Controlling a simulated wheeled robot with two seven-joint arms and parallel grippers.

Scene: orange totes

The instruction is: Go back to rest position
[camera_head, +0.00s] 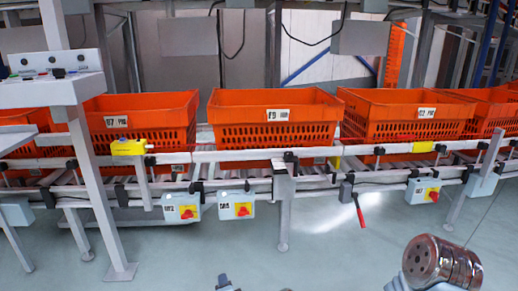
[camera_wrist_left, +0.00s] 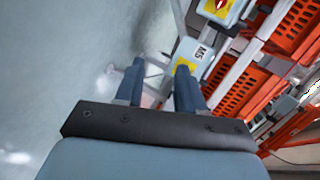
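My left gripper (camera_wrist_left: 158,78) shows in the left wrist view with its two dark fingers apart and nothing between them. In the head view only a small part of the left gripper (camera_head: 226,283) shows at the bottom edge, over the grey floor and well short of the conveyor. My right gripper is not in view. A metal, rounded part at the bottom right of the head view looks like a link of my right arm.
Orange totes (camera_head: 275,98) stand in a row on the conveyor (camera_head: 235,156). Switch boxes with red knobs (camera_head: 237,207) and a red-handled lever (camera_head: 360,214) hang along its front. A grey post (camera_head: 97,190) stands at the left. The floor (camera_head: 180,255) before the conveyor is clear.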

